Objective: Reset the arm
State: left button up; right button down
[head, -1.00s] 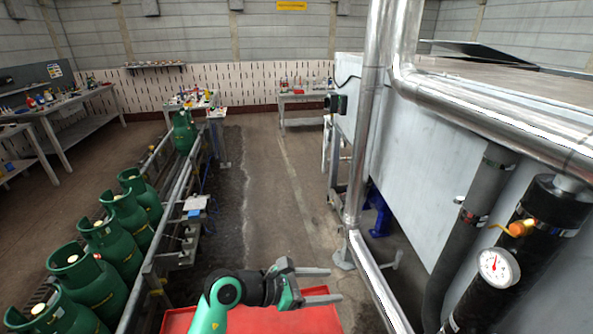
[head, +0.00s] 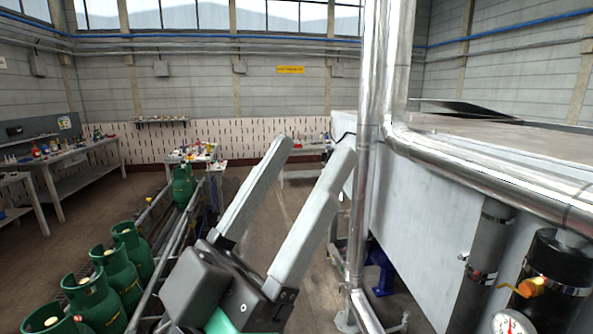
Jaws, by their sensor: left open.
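My left gripper (head: 318,152) is raised close to the camera in the lower middle of the head view. Its two long grey fingers point up and to the right, spread apart with nothing between them. It hides part of the conveyor and floor behind it. My right gripper is not in view.
Several green gas cylinders (head: 119,270) stand along the conveyor (head: 176,232) at the left. A large grey tank (head: 440,190) with shiny metal pipes (head: 490,165) fills the right side. A pressure gauge (head: 508,324) shows at the bottom right. Workbenches (head: 65,165) stand at the back left.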

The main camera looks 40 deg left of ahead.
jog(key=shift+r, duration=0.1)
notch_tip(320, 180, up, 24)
jog(key=p, duration=2.4)
